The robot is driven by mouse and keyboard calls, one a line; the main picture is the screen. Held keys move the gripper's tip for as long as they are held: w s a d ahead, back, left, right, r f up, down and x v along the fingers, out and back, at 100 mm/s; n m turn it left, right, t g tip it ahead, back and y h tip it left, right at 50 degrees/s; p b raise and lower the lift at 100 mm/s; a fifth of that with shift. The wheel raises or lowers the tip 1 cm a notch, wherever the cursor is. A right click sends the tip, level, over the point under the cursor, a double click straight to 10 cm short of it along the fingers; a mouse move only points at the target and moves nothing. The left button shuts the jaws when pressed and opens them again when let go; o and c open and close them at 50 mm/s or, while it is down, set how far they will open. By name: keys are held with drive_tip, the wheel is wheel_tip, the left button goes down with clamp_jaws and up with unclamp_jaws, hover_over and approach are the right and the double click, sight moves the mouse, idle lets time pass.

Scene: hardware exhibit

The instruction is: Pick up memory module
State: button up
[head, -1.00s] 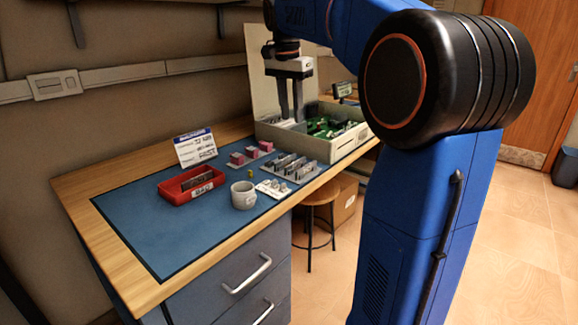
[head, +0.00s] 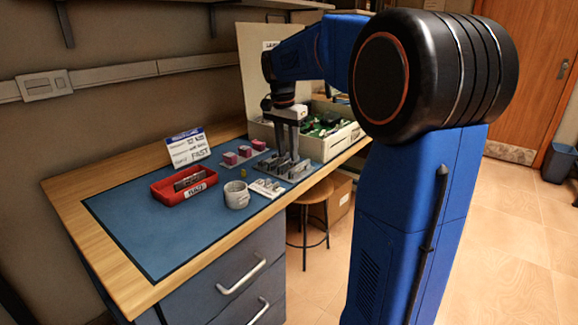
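My gripper (head: 287,155) points down over a grey rack (head: 307,174) on the blue mat, near the right end of the bench. Its two fingers are apart, with a gap between them. The fingertips are low, at or just above several upright grey and dark pieces (head: 274,163) in the rack. The fingers hide part of the rack. I cannot tell for sure which piece is a memory module. A dark, stick-like board (head: 188,181) also lies in the red bin (head: 172,199).
Pink blocks (head: 230,158) stand behind. A sign (head: 187,148) stands behind the red bin. A beige crate (head: 344,138) with green boards is right of my gripper. The mat's front left is clear.

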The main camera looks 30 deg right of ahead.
sight(289, 161)
drive_tip(key=shift+w+d+f, duration=0.1)
drive_tip(key=shift+d+f, duration=0.05)
drive_tip(key=shift+f, duration=0.75)
drive_tip(key=shift+w+d+f, duration=0.1)
drive_tip(key=shift+f, duration=0.8)
clamp_jaws()
